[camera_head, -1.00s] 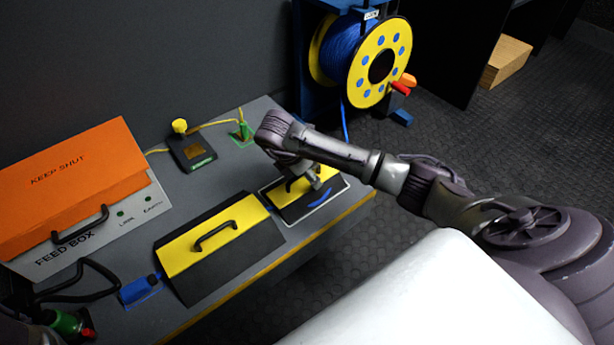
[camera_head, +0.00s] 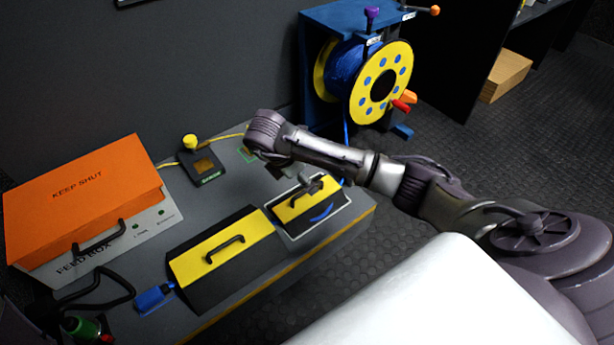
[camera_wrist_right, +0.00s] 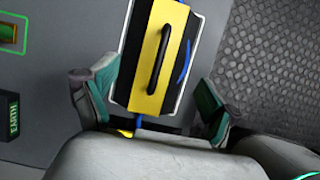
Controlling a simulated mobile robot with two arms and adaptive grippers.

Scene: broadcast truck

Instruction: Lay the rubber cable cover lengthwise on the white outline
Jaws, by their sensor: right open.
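The smaller rubber cable cover (camera_head: 296,205), black with a yellow band, a black handle and a blue arc, lies flat inside the white outline (camera_head: 318,228) near the table's right end. Its long side looks roughly parallel to the outline. In the right wrist view the cover (camera_wrist_right: 146,92) sits between the spread fingers of my right gripper (camera_wrist_right: 150,103), which is open and apart from the handle. In the head view this gripper (camera_head: 308,181) is above the cover, partly hiding it. My left gripper is not clearly seen.
A larger yellow-and-black cover (camera_head: 222,262) lies left of it, beside a blue plug (camera_head: 153,297). The orange-lidded feed box (camera_head: 85,200) stands at the left. A small black box (camera_head: 205,166) is behind. A cable reel (camera_head: 382,85) stands beyond the table.

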